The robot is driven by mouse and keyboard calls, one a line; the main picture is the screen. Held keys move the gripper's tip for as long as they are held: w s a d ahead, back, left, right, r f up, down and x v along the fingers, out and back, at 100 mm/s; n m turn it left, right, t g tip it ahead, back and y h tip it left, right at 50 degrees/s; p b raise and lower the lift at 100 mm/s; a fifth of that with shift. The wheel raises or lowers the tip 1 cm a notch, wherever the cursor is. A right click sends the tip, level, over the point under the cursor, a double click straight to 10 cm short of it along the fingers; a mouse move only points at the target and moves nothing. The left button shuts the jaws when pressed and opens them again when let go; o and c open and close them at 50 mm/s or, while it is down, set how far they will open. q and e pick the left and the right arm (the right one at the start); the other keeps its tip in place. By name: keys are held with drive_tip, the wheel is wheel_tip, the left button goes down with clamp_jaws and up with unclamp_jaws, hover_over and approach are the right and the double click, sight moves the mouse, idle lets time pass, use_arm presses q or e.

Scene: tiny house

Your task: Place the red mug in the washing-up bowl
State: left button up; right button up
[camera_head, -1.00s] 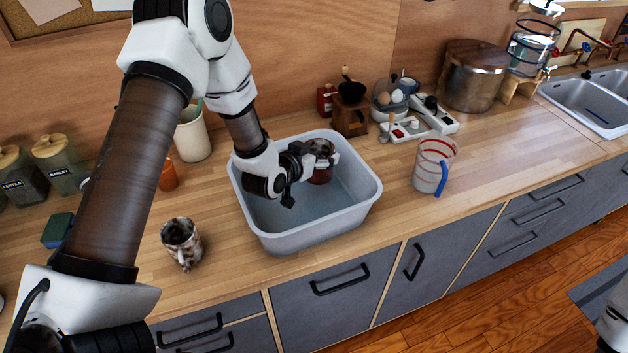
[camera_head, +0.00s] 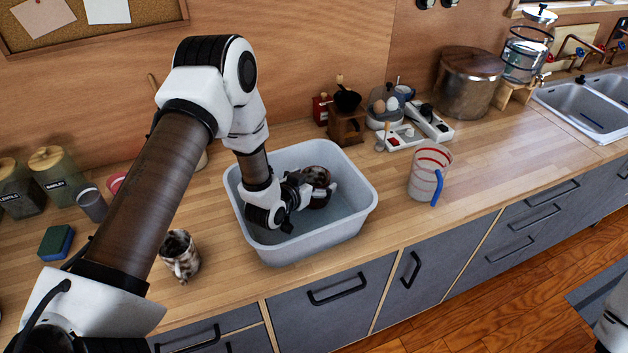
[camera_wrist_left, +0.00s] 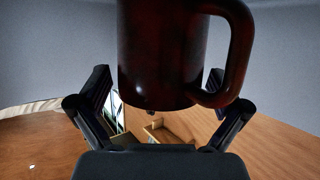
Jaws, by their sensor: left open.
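The red mug (camera_head: 317,177) is inside the grey washing-up bowl (camera_head: 361,208), toward its back right. It looks dark red, with its handle to the right, in the left wrist view (camera_wrist_left: 160,55). My left gripper (camera_head: 318,192) is down in the bowl at the mug. Its jaws (camera_wrist_left: 158,84) are open, with one finger on each side of the mug. I cannot tell whether the mug rests on the bowl's floor, since the gripper hides its base. My right gripper is not in view.
A mottled mug (camera_head: 180,256) stands left of the bowl. A clear measuring jug (camera_head: 428,172) with a blue handle stands to its right. A wooden grinder (camera_head: 346,124) is behind. Bare worktop lies between bowl and jug.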

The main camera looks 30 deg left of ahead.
use_arm(q)
drive_tip(key=shift+s+r, duration=0.1)
drive_tip(key=shift+r, duration=0.15)
drive_tip(key=b+v, duration=0.2)
drive_tip(key=v, duration=0.5)
